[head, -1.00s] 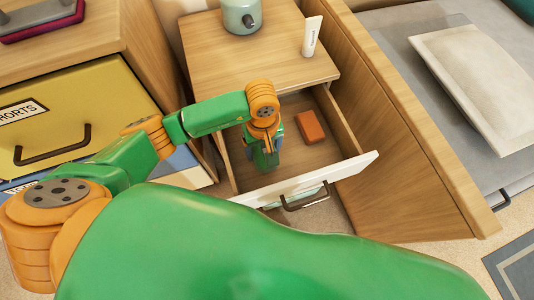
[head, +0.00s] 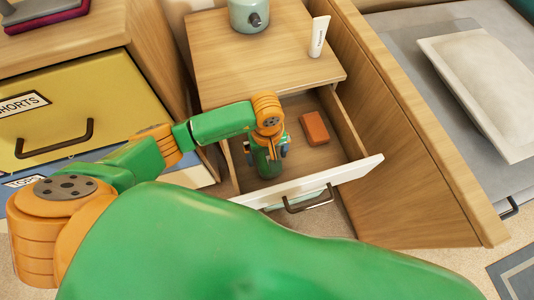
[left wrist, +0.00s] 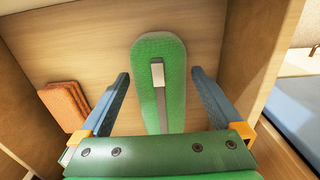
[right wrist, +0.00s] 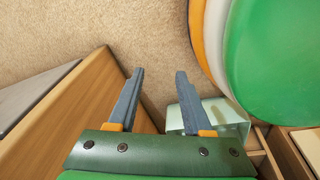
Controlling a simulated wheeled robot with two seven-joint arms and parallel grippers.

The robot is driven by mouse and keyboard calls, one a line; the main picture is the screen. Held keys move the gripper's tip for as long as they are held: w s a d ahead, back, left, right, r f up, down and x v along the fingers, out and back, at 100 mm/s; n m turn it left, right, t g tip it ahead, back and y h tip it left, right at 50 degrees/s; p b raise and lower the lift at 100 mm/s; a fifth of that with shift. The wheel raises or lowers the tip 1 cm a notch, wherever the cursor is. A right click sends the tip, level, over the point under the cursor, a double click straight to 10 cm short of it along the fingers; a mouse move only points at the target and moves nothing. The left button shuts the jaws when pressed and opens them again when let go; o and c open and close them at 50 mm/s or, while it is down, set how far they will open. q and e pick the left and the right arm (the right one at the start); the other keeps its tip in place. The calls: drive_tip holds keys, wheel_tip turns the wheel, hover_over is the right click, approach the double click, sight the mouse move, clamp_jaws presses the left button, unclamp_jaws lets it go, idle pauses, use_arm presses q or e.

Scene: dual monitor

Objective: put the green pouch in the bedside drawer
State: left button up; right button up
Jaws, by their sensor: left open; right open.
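The green pouch (left wrist: 173,108) lies on the floor of the open bedside drawer (head: 334,178), long and rounded with a pale strip on it. In the head view the pouch (head: 268,167) shows under my left gripper (head: 267,152). My left gripper (left wrist: 160,73) is open, its blue fingers apart on either side of the pouch, with gaps between fingers and pouch in the left wrist view. The near end of the pouch is hidden by the gripper body. My right gripper (right wrist: 160,72) is open and empty, above the carpet outside the drawer.
An orange-brown block (head: 314,128) lies in the drawer; it also shows in the left wrist view (left wrist: 66,104). The nightstand top (head: 225,60) bears a teal pot (head: 248,15) and a white tube (head: 319,37). A wooden bed side (head: 410,150) stands close right, a yellow-fronted dresser (head: 60,110) left.

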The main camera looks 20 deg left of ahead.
use_arm(q)
wheel_tip(320, 180, up, 11)
drive_tip(key=p, duration=0.2)
drive_tip(key=shift+r, duration=0.2)
use_arm(e)
drive_tip(key=shift+s+a+r, duration=0.15)
drive_tip(key=shift+s+r, duration=0.3)
drive_tip(key=shift+r, duration=0.1)
drive_tip(key=shift+s+a+r, duration=0.15)
drive_tip(key=shift+s+r, duration=0.25)
drive_tip(key=shift+r, duration=0.15)
